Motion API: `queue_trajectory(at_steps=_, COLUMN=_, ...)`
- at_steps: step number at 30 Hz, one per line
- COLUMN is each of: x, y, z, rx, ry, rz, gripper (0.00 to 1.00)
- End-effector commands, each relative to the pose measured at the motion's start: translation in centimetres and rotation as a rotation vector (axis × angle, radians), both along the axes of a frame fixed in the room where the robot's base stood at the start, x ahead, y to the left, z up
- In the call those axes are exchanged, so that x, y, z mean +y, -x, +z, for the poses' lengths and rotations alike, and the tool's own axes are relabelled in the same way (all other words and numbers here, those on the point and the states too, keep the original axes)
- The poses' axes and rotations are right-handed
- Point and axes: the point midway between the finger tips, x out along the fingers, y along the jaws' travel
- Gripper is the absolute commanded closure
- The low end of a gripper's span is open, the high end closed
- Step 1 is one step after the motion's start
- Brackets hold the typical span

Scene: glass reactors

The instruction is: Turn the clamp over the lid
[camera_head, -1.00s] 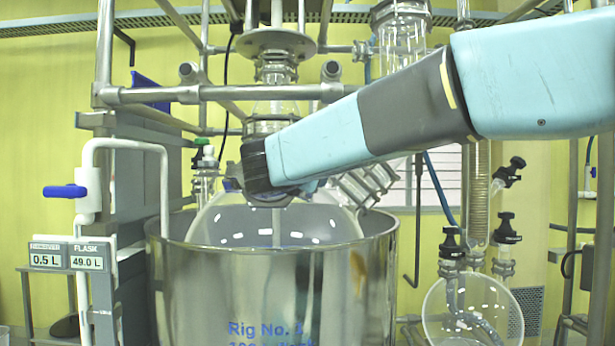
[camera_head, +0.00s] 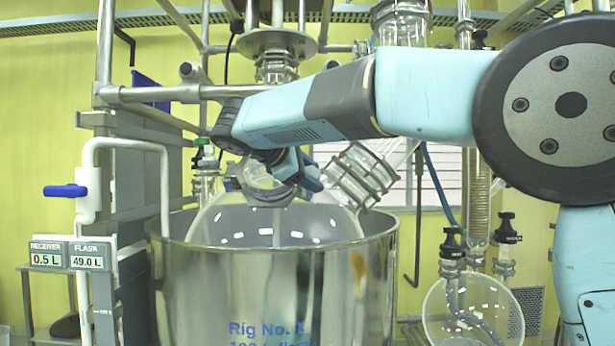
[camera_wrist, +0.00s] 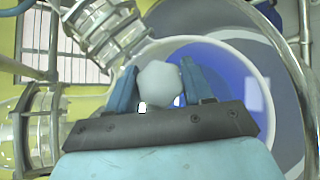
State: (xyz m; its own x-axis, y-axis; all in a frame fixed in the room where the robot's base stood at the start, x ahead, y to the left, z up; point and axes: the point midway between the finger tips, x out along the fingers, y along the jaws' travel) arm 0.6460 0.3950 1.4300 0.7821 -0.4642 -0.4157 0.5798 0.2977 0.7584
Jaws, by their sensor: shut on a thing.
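My gripper (camera_wrist: 159,84) is shut on a pale grey, many-sided knob (camera_wrist: 160,82) in the wrist view, one blue finger on each side. The knob may be part of the clamp; its underside and the rest of the clamp are hidden by my gripper. Beyond it a white ring (camera_wrist: 252,60) surrounds a deep blue area; I cannot tell whether this is the lid. In the head view my gripper (camera_head: 300,177) is beside the front glass neck (camera_head: 262,180) of the flask, above the steel vessel (camera_head: 270,275). The lid is not clear there.
Flanged glass side necks (camera_head: 362,178) stand close to the right of my gripper. A steel crossbar (camera_head: 170,94) runs behind my arm. A glass column (camera_head: 277,66) hangs above. A green-capped fitting (camera_head: 204,150) stands left. A round receiver flask (camera_head: 470,310) is at lower right.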

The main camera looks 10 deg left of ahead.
Motion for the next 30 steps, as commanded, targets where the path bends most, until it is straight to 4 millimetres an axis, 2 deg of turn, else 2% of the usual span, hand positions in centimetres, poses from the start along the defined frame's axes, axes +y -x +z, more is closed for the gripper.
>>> queue_trajectory(at_steps=9, x=-0.2, y=-0.01, z=-0.44, rx=0.03, ry=-0.08, rz=-0.082, gripper=0.79)
queue_trajectory(at_steps=25, x=-0.21, y=-0.01, z=-0.59, rx=0.037, ry=-0.092, rz=-0.097, gripper=0.78)
queue_trajectory(at_steps=26, x=-0.21, y=-0.01, z=-0.59, rx=0.037, ry=-0.092, rz=-0.097, gripper=0.45)
queue_trajectory(at_steps=30, x=-0.2, y=-0.03, z=-0.46, rx=0.034, ry=-0.094, rz=-0.094, gripper=0.32)
